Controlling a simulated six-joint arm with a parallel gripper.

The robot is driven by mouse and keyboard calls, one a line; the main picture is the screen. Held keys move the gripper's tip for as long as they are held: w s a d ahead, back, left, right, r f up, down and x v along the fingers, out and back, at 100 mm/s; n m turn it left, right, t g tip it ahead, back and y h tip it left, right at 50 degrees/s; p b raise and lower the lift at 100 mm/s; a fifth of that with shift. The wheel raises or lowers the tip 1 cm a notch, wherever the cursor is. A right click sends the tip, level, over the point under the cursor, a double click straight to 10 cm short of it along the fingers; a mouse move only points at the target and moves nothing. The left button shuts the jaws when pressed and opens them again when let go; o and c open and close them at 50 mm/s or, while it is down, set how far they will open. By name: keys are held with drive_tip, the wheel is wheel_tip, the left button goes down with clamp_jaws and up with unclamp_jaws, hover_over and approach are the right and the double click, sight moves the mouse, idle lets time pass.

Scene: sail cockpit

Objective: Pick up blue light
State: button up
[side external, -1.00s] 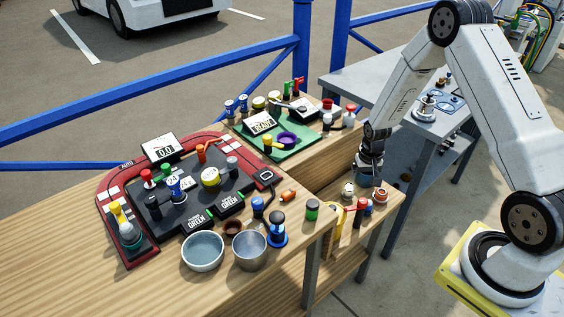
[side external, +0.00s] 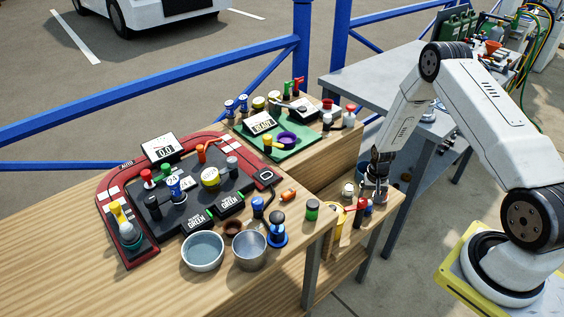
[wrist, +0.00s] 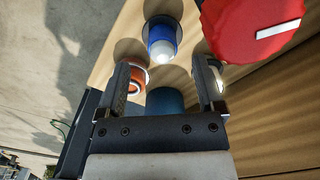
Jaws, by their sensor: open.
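My gripper (wrist: 162,72) is open, its two fingers apart and pointing down over the lower wooden shelf. In the side view my gripper (side external: 376,190) is low among small parts there. In the wrist view a blue cylinder with a pale domed top (wrist: 161,40) stands just beyond the fingertips, near the middle; it looks like the blue light. A dark blue-teal round part (wrist: 165,100) sits between the fingers, partly hidden by the gripper body. I cannot tell whether either finger touches it. In the side view a small blue part (side external: 368,208) shows just below the gripper.
An orange ringed part (wrist: 133,82) is close by the left finger. A pale metallic part (wrist: 216,72) is by the right finger. A large red cap with a white stripe (wrist: 255,28) stands at upper right. The bench (side external: 100,225) rises beside the shelf.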

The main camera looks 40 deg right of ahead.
sight(369, 201)
drive_tip(key=shift+f, duration=0.4)
drive_tip(key=shift+f, duration=0.15)
drive_tip(key=shift+a+f, duration=0.2)
drive_tip(key=shift+f, duration=2.25)
drive_tip(key=c, duration=1)
drive_tip(key=shift+r, duration=0.15)
drive_tip(key=shift+c, duration=0.2)
drive_tip(key=shift+w+r, duration=0.1)
drive_tip(key=shift+r, duration=0.7)
drive_tip(key=s+a+r, duration=0.2)
drive_tip(key=s+r, duration=0.3)
drive_tip(key=s, duration=0.1)
drive_tip(key=s+a+r, duration=0.3)
drive_tip(key=s+r, duration=0.3)
drive_tip(key=s, duration=0.1)
drive_tip(key=shift+a, duration=0.35)
